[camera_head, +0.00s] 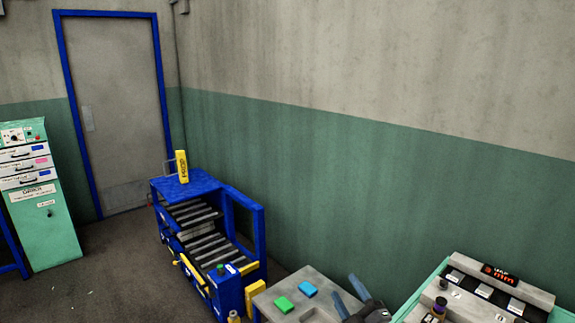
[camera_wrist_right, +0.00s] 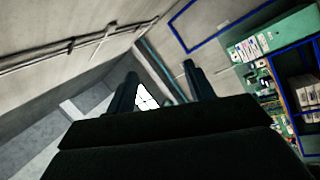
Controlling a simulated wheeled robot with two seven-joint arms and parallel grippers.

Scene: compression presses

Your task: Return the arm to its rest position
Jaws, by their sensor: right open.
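My right gripper (camera_head: 342,285) is at the bottom of the head view, beside a grey-topped stand (camera_head: 318,278). Its two dark fingers are apart with nothing between them. In the right wrist view the open fingers (camera_wrist_right: 159,72) point out over the room, with no object held. My left gripper is not in view in either picture.
A green block (camera_head: 284,304) and a blue block (camera_head: 307,289) lie on the stand. A machine with a "3 mm" display (camera_head: 500,275) is at the lower right. A blue roller rack (camera_head: 262,225) stands left of the stand. A green drawer cabinet (camera_head: 45,225) is far left.

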